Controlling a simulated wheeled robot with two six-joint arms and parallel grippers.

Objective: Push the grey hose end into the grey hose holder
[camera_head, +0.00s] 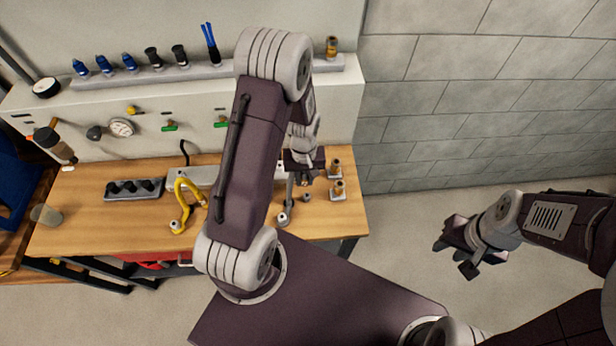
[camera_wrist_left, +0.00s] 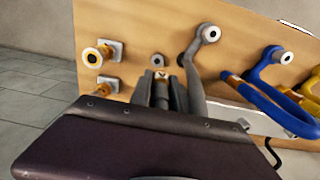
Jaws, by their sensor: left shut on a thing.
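The grey hose (camera_head: 289,190) rises from its round grey base (camera_head: 284,218) on the bench to my left gripper (camera_head: 305,170). In the left wrist view the hose (camera_wrist_left: 191,75) runs down beside the fingers and behind the gripper body. My left gripper (camera_wrist_left: 161,84) is shut on the grey hose end (camera_wrist_left: 160,75), which is mostly hidden between the fingers. A small round grey fitting, seemingly the grey hose holder (camera_wrist_left: 157,61), lies just beyond the fingertips; it also shows in the head view (camera_head: 306,197). Contact between them cannot be told. My right gripper (camera_head: 458,257) is open and empty, off the bench.
Two brass fittings on plates (camera_head: 338,189) stand close to the right of my left gripper. A yellow hose (camera_head: 181,205) and a blue hose (camera_wrist_left: 270,100) lie on the other side. A black-socketed block (camera_head: 134,188) stands farther left.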

